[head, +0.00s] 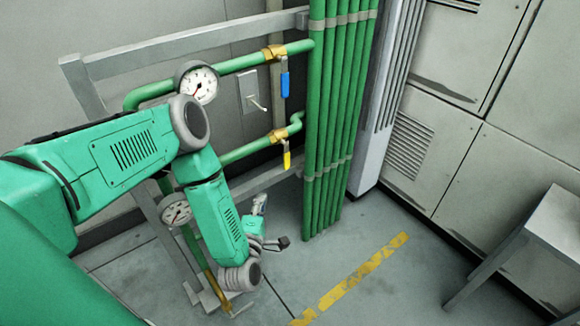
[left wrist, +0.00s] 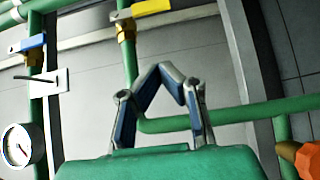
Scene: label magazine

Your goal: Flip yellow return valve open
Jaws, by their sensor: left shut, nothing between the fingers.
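The yellow valve handle (head: 287,160) hangs down from a brass valve body (head: 279,136) on the lower green pipe, across the pipe's run. In the left wrist view the yellow handle (left wrist: 152,7) lies at the top edge, partly cut off, also across its pipe. My left gripper (head: 260,205) is below the yellow handle in the head view, apart from it. In the left wrist view its fingers (left wrist: 172,76) are shut with nothing between them, and the yellow handle is beyond them. My right gripper is not in view.
A blue-handled valve (head: 284,84) sits on the upper pipe. Gauges (head: 199,84) and (head: 175,210) and a grey switch plate (head: 252,92) are close by. Vertical green pipes (head: 335,120) stand to the right. A grey table (head: 550,235) is far right; the floor between is open.

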